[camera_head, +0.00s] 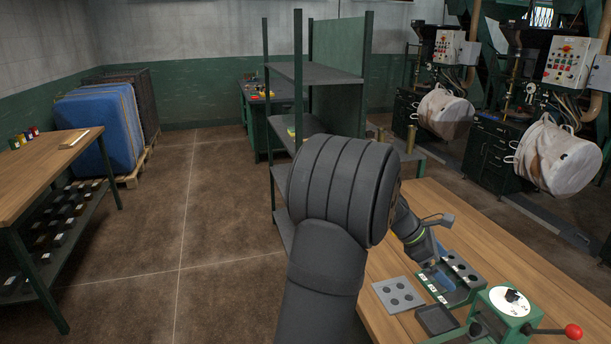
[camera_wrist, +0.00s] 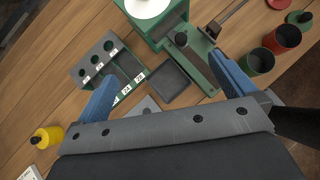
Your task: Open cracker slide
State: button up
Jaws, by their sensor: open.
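A green machine with a white dial (camera_head: 512,299) and a red-ball lever (camera_head: 573,331) stands on the workbench at the lower right of the head view. I take it to be the cracker. Its green body (camera_wrist: 178,14) is at the top of the wrist view. In the head view my gripper (camera_head: 438,275) is above the rack.
A green rack with holes (camera_head: 458,270), a grey four-hole plate (camera_head: 398,295) and a dark square tray (camera_wrist: 170,84) lie near the machine. The wrist view shows red (camera_wrist: 287,38) and green (camera_wrist: 258,61) cups, and a yellow bottle (camera_wrist: 48,137). A dark shelf (camera_head: 315,75) stands behind.

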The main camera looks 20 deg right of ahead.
aim_at(475, 325)
jog(key=c, duration=1.1)
jog(key=s+d+r+m+t+y, duration=0.1)
jog(key=s+d+r+m+y, duration=0.15)
jog(key=s+y, duration=0.2)
jog(key=shift+m, duration=0.25)
jog(key=x, duration=1.1)
jog(key=w+x, duration=0.1)
jog(key=x, duration=0.5)
jog(key=shift+f, duration=0.5)
grip_shut()
